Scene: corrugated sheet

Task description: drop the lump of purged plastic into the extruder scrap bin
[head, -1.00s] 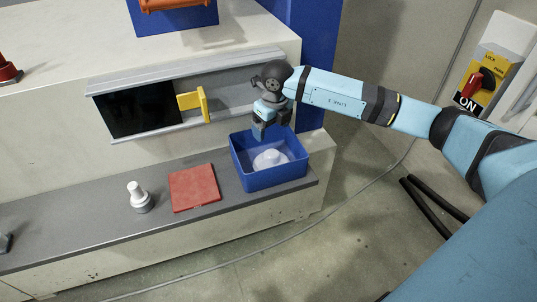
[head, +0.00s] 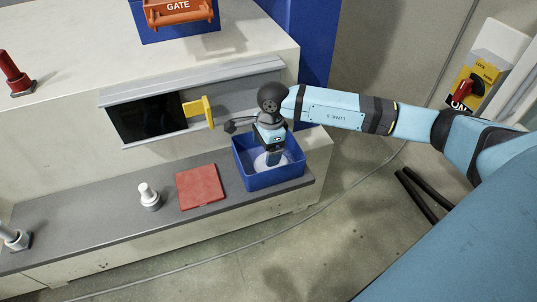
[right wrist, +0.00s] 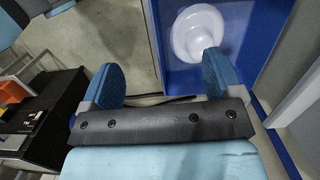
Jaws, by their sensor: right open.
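A pale, translucent rounded lump (head: 261,162), likely the purged plastic, lies inside a blue open-topped bin (head: 258,183) at the right end of the grey ledge. I cannot tell whether this is the scrap bin. My right gripper (head: 273,161) points down into the bin over the lump and partly hides it. In the right wrist view its two blue fingers (right wrist: 163,75) are apart with nothing between them. The lump (right wrist: 195,32) shows beyond one fingertip, inside the bin; I cannot tell whether they touch. My left gripper is not in view.
A red square pad (head: 201,187) and a white knob (head: 149,196) are on the ledge left of the bin. A sliding window with a yellow handle (head: 198,112) is behind. An orange part marked GATE (head: 178,10) is above. Open floor lies in front.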

